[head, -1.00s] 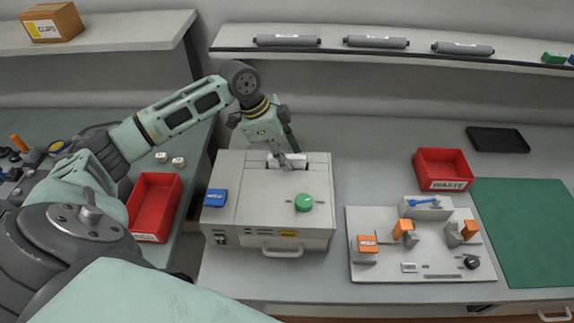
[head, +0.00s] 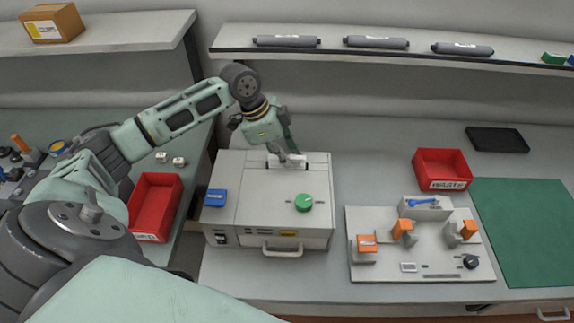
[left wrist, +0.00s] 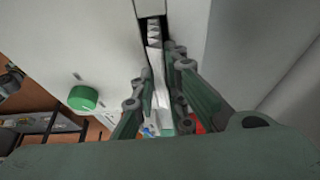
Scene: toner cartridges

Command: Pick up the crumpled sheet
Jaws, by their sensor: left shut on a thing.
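The crumpled sheet (left wrist: 156,70) is a white, creased strip in the left wrist view. It runs from a dark slot in the top of the grey printer-like machine (head: 255,185) down between my fingers. My left gripper (head: 287,154) is at the slot near the machine's back edge, pointing down. In the left wrist view its green fingers (left wrist: 160,72) are shut on the sheet, one on each side. In the head view the gripper hides most of the sheet. My right gripper is not in view.
A green knob (head: 303,202) and a blue block (head: 215,198) are on the machine. A red waste bin (head: 443,170) and a fixture board (head: 420,270) stand to the right. Another red bin (head: 154,207) is at left. A shelf (head: 380,55) with grey cartridges hangs behind.

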